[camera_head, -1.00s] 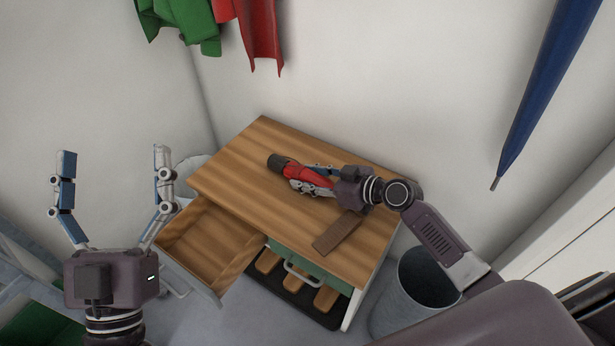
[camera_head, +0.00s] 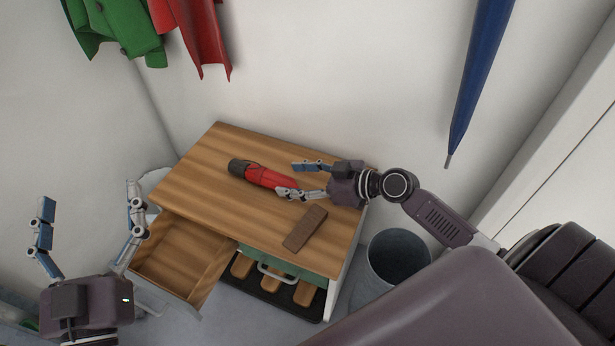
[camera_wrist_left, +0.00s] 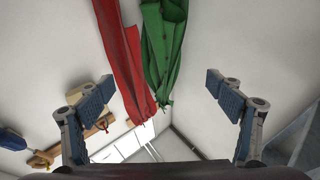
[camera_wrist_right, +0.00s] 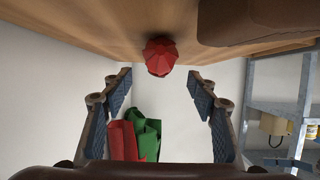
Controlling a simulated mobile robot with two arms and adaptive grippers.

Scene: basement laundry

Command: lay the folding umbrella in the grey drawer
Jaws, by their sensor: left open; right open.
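The folding umbrella (camera_head: 262,177), red with a dark handle, lies on the wooden top of the cabinet (camera_head: 215,150). Its red end (camera_wrist_right: 161,56) shows ahead of and between the open fingers in the right wrist view. My right gripper (camera_head: 298,179) is open at the red end of the umbrella, its fingers pointing left; whether they touch it I cannot tell. The grey drawer (camera_head: 168,298) is pulled out at the cabinet's left front, and its wooden inside looks empty. My left gripper (camera_head: 88,208) is open and empty, raised left of the drawer; its fingers (camera_wrist_left: 160,100) frame only hanging cloth beyond.
A brown block (camera_head: 304,229) lies on the top near its front edge. A green-fronted drawer (camera_head: 290,262) is above a black shoe tray (camera_head: 285,296). A grey bin (camera_head: 391,262) stands right of the cabinet. A blue closed umbrella (camera_head: 480,80) hangs on the wall.

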